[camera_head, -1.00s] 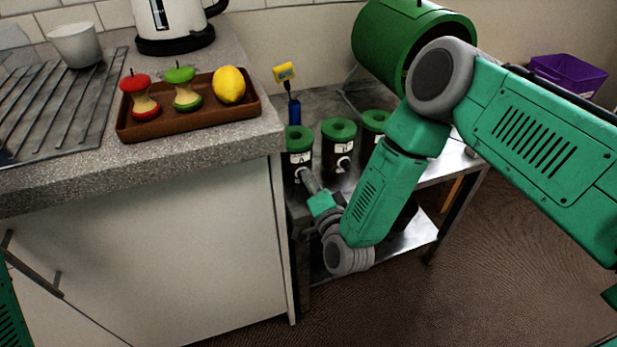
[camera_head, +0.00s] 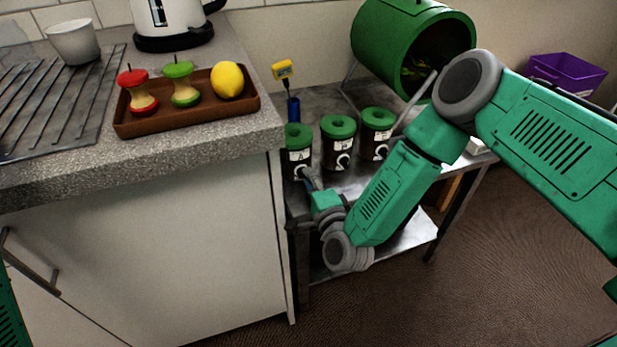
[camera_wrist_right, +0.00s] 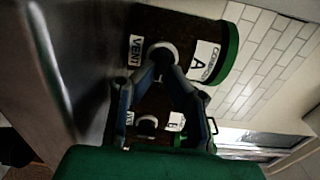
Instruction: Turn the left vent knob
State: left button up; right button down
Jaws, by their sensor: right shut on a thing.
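Three dark canisters with green lids stand in a row on the metal shelf: the left canister (camera_head: 297,150), the middle one (camera_head: 337,150) and the right one (camera_head: 376,130). Each has a pale vent knob low on its front. My right gripper (camera_head: 304,176) reaches the left canister's front and is shut on its vent knob. In the right wrist view the fingers of my right gripper (camera_wrist_right: 167,73) meet at the round vent knob (camera_wrist_right: 163,52), beside labels reading "VENT" and "A". The fingertips partly cover the knob. My left gripper is out of view.
A green drum (camera_head: 395,45) stands behind the canisters. A yellow-topped probe in a blue holder (camera_head: 293,108) stands behind the left one. The counter (camera_head: 190,150) edge is close on the left, bearing a brown tray (camera_head: 185,123). A purple bin (camera_head: 567,75) is far right.

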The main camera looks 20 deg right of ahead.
jog(key=shift+d+f, duration=0.1)
jog(key=shift+d, duration=0.1)
jog(key=c, duration=1.7)
grip_release()
jog(key=shift+s+a+f, duration=0.1)
jog(key=shift+f, duration=0.05)
